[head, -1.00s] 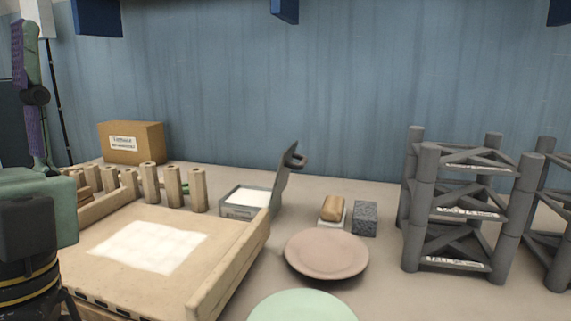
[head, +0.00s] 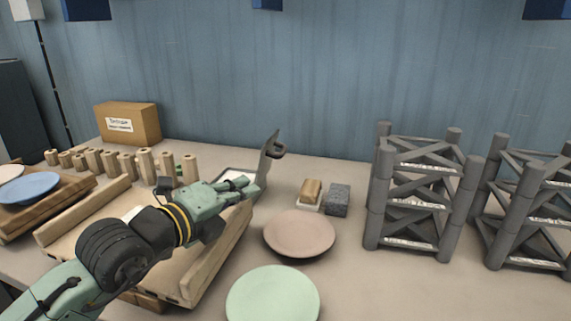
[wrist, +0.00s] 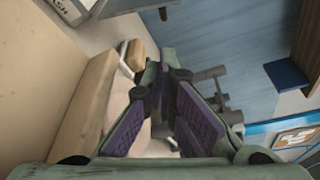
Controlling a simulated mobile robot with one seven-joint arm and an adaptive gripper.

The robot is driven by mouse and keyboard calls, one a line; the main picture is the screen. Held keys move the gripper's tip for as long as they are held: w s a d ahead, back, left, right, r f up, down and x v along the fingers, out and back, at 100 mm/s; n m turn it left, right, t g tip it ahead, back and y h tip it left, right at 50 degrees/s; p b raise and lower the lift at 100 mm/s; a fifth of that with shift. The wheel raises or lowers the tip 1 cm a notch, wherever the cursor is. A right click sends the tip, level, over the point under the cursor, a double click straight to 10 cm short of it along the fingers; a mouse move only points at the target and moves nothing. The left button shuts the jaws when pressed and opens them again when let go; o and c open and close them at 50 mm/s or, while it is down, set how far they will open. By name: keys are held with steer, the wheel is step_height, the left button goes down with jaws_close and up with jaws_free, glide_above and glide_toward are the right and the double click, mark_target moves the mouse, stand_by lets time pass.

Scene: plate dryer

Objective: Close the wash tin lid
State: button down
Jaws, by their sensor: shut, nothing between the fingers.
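The wash tin (head: 232,173) is a low grey box behind the wooden tray, mostly hidden by my gripper in the head view. Its grey lid (head: 267,162) stands open and nearly upright at the tin's right side, with a dark loop handle at its top. Part of the tin, with lettering, shows at the top left of the wrist view (wrist: 62,8). My gripper (head: 248,186) is shut and empty in front of the tin, its fingertips close to the lower lid. Whether they touch it I cannot tell. The fingers with purple pads show in the wrist view (wrist: 157,75).
The wooden tray (head: 213,262) lies under my arm. A pink plate (head: 299,233), a green plate (head: 272,300), a wooden-backed brush (head: 311,190) and a grey block (head: 337,200) are right of it. Grey racks (head: 420,190) stand further right. Wooden pegs (head: 145,162) line the back left.

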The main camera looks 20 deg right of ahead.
steer(key=p+x, duration=0.1)
steer(key=x, duration=1.4)
steer(key=shift+w+d, duration=0.15)
steer(key=shift+d, duration=0.15)
steer(key=shift+r, duration=0.1)
